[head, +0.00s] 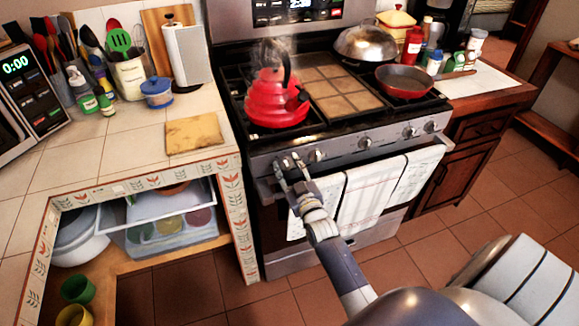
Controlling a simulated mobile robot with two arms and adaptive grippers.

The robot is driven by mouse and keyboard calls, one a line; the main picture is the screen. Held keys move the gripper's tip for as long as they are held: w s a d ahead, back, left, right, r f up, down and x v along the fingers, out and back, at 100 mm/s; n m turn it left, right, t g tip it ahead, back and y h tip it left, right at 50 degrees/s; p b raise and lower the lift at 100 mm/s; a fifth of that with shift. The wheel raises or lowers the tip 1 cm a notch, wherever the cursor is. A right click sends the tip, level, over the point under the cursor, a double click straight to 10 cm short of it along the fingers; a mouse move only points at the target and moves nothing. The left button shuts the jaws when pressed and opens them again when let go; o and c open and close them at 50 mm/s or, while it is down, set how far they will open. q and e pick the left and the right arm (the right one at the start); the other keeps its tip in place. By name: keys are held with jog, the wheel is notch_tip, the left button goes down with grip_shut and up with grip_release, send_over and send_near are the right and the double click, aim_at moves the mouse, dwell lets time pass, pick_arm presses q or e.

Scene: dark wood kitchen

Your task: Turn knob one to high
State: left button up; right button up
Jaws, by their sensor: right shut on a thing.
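The stove's front panel (365,143) carries a row of silver knobs. My right gripper (290,161) reaches up from below and is shut on the leftmost knob, which its fingers mostly cover. The knob's pointer and markings cannot be read. A second knob (316,155) sits just right of the gripper, and two more knobs (409,132) (430,127) are at the panel's right. My left gripper is not in view.
A steaming red kettle (272,100) stands on the left burners, and a red pan (402,81) on the right. Towels (362,192) hang from the oven handle, close to my right arm. The left counter (105,150) holds utensils and a cutting board (193,133).

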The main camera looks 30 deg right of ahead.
jog(key=n, duration=0.5)
jog(key=shift+a+f+n, duration=0.1)
jog(key=shift+a+n, duration=0.1)
jog(key=shift+n, duration=0.1)
dwell(0.5)
jog(key=o, duration=1)
jog(key=shift+c, duration=0.2)
jog(key=v, duration=1.2)
jog(key=shift+w+a, duration=0.1)
